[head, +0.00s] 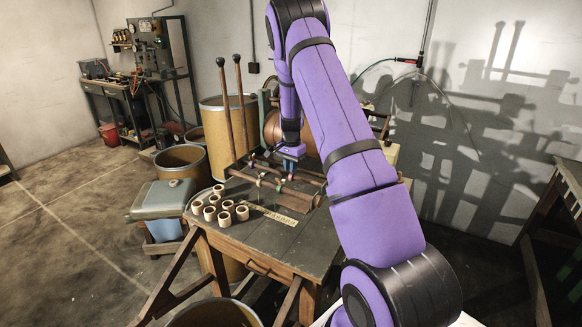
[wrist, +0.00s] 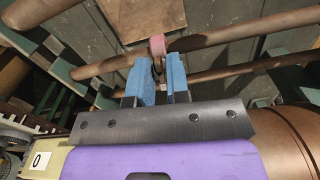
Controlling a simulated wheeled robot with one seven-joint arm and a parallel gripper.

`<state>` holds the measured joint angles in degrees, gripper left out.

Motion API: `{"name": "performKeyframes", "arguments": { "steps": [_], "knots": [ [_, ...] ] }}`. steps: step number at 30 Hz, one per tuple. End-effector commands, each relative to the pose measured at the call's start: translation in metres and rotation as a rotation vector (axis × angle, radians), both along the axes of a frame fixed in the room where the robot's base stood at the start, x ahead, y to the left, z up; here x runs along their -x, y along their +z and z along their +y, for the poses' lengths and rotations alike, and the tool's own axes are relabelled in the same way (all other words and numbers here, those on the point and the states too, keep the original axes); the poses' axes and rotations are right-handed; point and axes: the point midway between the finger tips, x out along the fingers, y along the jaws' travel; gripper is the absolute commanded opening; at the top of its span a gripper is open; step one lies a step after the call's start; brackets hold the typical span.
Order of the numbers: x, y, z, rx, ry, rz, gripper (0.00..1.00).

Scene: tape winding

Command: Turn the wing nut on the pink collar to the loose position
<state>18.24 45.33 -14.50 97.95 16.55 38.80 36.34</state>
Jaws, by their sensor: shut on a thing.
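The pink collar (wrist: 157,45) sits around a brown rod (wrist: 115,60) in the wrist view, just beyond my fingertips. My gripper (wrist: 160,78) has two blue finger pads, shut on the small wing nut below the collar. The pads hide most of the wing nut, so its exact angle cannot be told. In the head view my gripper (head: 290,154) is low over the rods on the workbench (head: 310,250). The collar is too small and too covered there to make out clearly.
Several pale tape rolls (head: 225,218) stand on the bench's left side. Two tall levers (head: 223,105) rise behind them. A copper-coloured drum (wrist: 290,135) lies close to my gripper at the right in the wrist view. More rods and green blocks surround the collar.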

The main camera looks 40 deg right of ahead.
Motion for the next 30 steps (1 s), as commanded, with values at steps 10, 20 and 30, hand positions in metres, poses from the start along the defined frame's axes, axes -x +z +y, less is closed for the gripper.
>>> {"name": "performKeyframes", "arguments": {
  "steps": [10, 20, 30],
  "knots": [
    [0.0008, 0.0001, -0.0004, 0.0, 0.112, 0.0, 0.0],
    [0.0009, -0.0001, -0.0004, 0.0, 0.126, 0.001, 0.0],
    [0.001, -0.0001, -0.0004, 0.0, 0.125, 0.001, 0.36]
  ]
}}
